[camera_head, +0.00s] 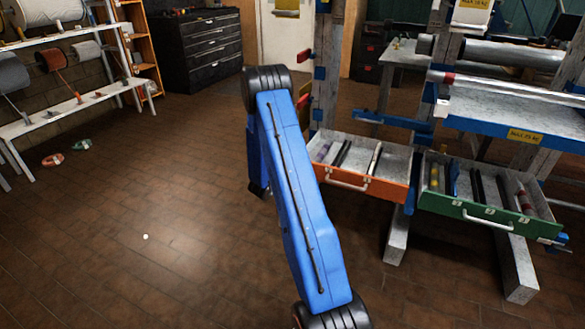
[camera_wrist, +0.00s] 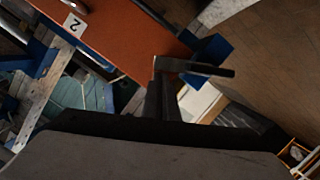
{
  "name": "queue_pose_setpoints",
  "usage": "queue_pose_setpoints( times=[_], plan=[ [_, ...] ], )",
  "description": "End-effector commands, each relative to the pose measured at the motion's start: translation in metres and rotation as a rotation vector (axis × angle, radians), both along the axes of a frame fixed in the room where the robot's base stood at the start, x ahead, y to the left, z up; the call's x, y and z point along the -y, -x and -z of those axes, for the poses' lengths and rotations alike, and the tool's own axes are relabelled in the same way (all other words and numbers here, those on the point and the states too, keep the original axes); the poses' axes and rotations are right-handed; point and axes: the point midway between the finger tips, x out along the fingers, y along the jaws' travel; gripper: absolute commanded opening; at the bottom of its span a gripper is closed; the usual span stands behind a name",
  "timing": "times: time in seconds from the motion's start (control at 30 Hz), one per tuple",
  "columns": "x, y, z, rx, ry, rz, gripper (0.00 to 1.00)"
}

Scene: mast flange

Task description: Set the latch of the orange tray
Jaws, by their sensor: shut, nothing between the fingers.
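The orange tray (camera_head: 385,191) sticks out of the bench frame in the head view, with a pale handle on its front and dark and light rods inside. In the wrist view its orange face (camera_wrist: 125,38) fills the upper left, with a white label reading 2. A blue block (camera_wrist: 208,58) sits at its end. A dark bar (camera_wrist: 215,70), seemingly the latch lever, lies across near the block. My gripper (camera_wrist: 165,82) is shut and empty, its fingertips at the bar's left end; I cannot tell whether they touch. The head view does not show my gripper.
A green tray (camera_head: 490,214) stands open to the right of the orange one, with a blue latch part (camera_head: 556,240) at its right end. Grey bench legs (camera_head: 398,235) reach the floor below. The brown floor (camera_head: 150,200) at left is mostly clear.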

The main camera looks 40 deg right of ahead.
Motion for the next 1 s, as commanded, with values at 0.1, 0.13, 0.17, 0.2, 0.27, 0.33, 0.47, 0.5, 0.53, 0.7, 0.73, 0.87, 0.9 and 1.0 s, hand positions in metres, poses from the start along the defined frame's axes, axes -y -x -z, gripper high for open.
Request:
queue_pose_setpoints(
  times=[0.1, 0.13, 0.17, 0.2, 0.27, 0.33, 0.47, 0.5, 0.53, 0.7, 0.73, 0.87, 0.9, 1.0],
  plan=[
    [0.0, 0.0, 0.0, 0.001, 0.0, 0.0, 0.0],
    [0.0, 0.0, 0.0, 0.002, -0.001, 0.0, 0.0],
    [0.0, 0.0, 0.0, 0.004, -0.002, 0.0, 0.0],
    [0.0, 0.001, 0.0, 0.009, -0.003, 0.0, 0.0],
    [0.001, 0.001, 0.001, 0.02, -0.008, 0.0, 0.0],
    [0.001, 0.003, 0.002, 0.041, -0.017, 0.001, 0.0],
    [0.002, 0.007, 0.006, 0.101, -0.043, 0.0, 0.0],
    [0.003, 0.009, 0.007, 0.124, -0.053, 0.001, 0.0],
    [0.004, 0.01, 0.008, 0.143, -0.061, 0.001, 0.0],
    [0.006, 0.016, 0.016, 0.256, -0.108, 0.001, 0.0],
    [0.006, 0.016, 0.017, 0.254, -0.107, 0.001, 0.0],
    [0.008, 0.019, 0.022, 0.251, -0.105, 0.001, 0.0],
    [0.008, 0.02, 0.024, 0.251, -0.105, 0.001, 0.0],
    [0.009, 0.022, 0.027, 0.251, -0.104, -0.001, 0.0]
  ],
)
